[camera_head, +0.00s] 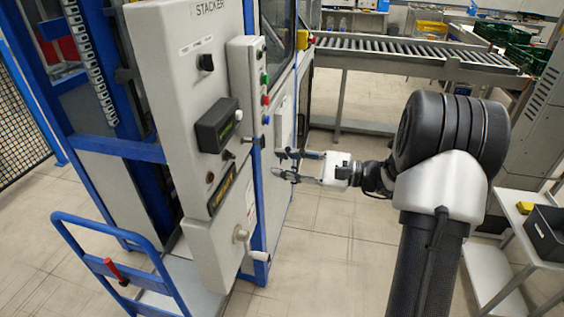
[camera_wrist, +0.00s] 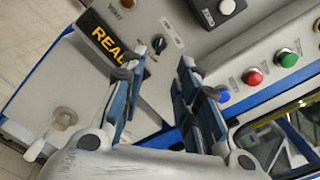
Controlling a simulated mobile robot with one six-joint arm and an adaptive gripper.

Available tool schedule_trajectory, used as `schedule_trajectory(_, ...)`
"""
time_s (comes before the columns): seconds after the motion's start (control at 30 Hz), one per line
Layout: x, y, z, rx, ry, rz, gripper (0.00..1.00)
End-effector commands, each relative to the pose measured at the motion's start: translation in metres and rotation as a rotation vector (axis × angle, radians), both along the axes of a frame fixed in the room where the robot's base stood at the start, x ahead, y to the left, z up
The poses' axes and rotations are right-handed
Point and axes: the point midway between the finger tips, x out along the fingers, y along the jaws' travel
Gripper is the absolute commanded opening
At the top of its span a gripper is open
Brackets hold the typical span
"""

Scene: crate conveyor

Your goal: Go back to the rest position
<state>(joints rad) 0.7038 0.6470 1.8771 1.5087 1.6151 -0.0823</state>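My gripper (camera_head: 286,165) is in front of the grey STACKER control cabinet (camera_head: 165,60), near its right side below the column of coloured buttons. In the wrist view my gripper (camera_wrist: 172,58) is open, with a clear gap between the two fingers and nothing held. Behind the fingers are a black rotary switch (camera_wrist: 155,50), a display with yellow letters reading "REA" (camera_wrist: 105,42), and red (camera_wrist: 253,77), green (camera_wrist: 287,58) and blue (camera_wrist: 222,95) buttons. I cannot tell the exact distance from fingertips to panel. My arm reaches in from the right.
A white hand crank (camera_head: 247,240) sticks out low on the cabinet. A blue-framed cart (camera_head: 110,265) stands at the lower left. A roller conveyor (camera_head: 410,48) with green crates (camera_head: 505,35) runs behind. A shelf with a black bin (camera_head: 548,235) is at right. Tiled floor is open between.

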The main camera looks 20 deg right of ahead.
Motion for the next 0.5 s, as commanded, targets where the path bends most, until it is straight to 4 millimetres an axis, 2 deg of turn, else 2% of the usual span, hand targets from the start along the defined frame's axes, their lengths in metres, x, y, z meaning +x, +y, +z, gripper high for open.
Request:
schedule_trajectory(0.17,0.0,0.0,0.0,0.0,0.0,0.0,0.29)
schedule_trajectory(0.27,-0.003,0.009,0.003,-0.021,0.003,0.021,0.29)
schedule_trajectory(0.37,-0.017,0.038,0.011,-0.101,0.015,0.097,0.29)
schedule_trajectory(0.47,-0.047,0.082,0.018,-0.249,0.033,0.223,0.29)
schedule_trajectory(0.5,-0.063,0.099,0.02,-0.325,0.037,0.279,0.29)
